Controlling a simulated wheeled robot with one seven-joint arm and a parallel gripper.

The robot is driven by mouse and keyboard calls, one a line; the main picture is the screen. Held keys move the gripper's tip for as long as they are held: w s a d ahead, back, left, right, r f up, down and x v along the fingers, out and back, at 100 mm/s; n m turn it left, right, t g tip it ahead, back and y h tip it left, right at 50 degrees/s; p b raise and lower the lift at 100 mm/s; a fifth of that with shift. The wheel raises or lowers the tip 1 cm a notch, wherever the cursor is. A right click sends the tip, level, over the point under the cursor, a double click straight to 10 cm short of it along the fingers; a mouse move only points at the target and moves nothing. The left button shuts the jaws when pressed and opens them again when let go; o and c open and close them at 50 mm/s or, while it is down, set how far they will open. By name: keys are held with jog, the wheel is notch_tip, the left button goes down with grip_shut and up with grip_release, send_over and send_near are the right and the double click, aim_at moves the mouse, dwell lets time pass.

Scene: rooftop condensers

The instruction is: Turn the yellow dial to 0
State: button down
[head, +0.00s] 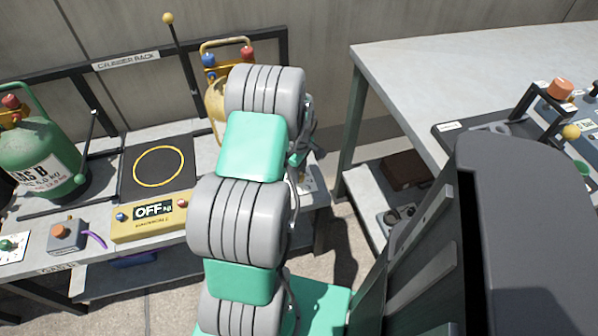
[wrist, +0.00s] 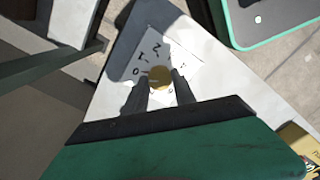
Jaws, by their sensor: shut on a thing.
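The yellow dial (wrist: 159,78) is a small round knob on a white plate (wrist: 183,52) with dark marks around it, seen in the wrist view. My gripper (wrist: 159,79) is over the plate with one finger on each side of the dial, shut on it. Shadow covers part of the plate, and the marks are too small and turned to read surely. I cannot tell which mark the dial points at. In the head view my arm hides the gripper and the dial; only a corner of a white plate (head: 306,183) shows beside the arm.
A yellow box reading OFF (head: 152,217), a black pad with a yellow ring (head: 157,166) and a green gas cylinder (head: 40,155) stand on the left bench. A yellow cylinder (head: 215,100) is behind my arm. A grey table (head: 440,75) stands to the right.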

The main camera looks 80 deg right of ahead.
jog(key=shift+w+r, duration=0.1)
jog(key=c, duration=1)
grip_release()
jog(key=shift+c, duration=0.2)
notch_tip(320, 180, up, 8)
jog(key=shift+f+p, duration=0.15)
jog(key=shift+p, duration=0.35)
